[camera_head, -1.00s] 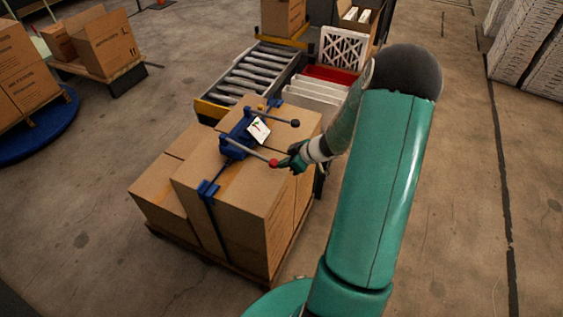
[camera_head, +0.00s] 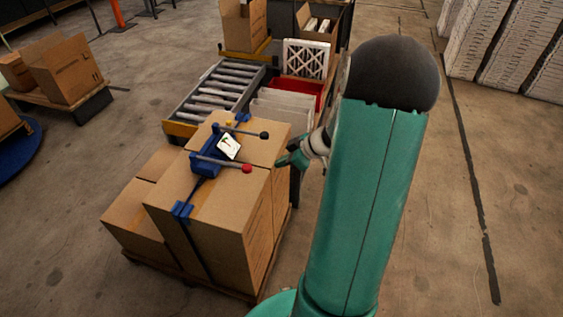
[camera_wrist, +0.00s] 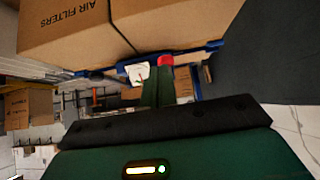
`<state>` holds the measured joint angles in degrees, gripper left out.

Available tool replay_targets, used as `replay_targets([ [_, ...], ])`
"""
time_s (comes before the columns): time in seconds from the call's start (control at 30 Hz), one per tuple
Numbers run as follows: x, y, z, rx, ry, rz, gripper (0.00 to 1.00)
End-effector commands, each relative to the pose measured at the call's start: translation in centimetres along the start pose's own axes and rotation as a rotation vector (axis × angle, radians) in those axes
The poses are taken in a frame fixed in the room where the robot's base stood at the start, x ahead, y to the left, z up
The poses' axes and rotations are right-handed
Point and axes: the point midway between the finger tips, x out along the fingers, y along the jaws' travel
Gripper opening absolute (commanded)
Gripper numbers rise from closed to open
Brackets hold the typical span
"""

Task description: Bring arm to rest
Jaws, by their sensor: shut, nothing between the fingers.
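My gripper (camera_head: 288,159) is in the head view, just right of the strapped boxes. It is shut with nothing in it. My arm partly hides the wrist behind it. In the wrist view my gripper (camera_wrist: 158,85) points towards the boxes, and the red knob shows just beyond it. The blue strapping tool (camera_head: 208,163) sits on top of the boxes, with a red-knobbed handle (camera_head: 246,168) and a black-knobbed handle (camera_head: 264,135). In the head view my gripper is apart from the red knob, to its right.
Cardboard boxes (camera_head: 222,228) stand on a pallet, with a dark strap around them. A roller conveyor (camera_head: 222,88) and a red bin (camera_head: 305,88) with filters lie behind. White stacks (camera_head: 512,45) stand far right. The floor on the right is clear.

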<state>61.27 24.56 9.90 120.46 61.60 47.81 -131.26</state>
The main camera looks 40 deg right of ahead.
Motion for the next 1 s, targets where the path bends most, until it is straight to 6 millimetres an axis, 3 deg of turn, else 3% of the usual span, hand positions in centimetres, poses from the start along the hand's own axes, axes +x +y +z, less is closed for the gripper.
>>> replay_targets([
  [0.67,0.0,-0.1,-0.3,-0.001,-0.003,-0.003,0.0],
  [0.77,0.0,-1.2,-1.7,0.002,-0.022,-0.021,0.0],
  [0.87,-0.2,-3.5,-4.5,0.017,-0.07,-0.054,0.0],
  [1.0,-0.9,-8.5,-8.9,0.056,-0.17,-0.091,0.0],
])
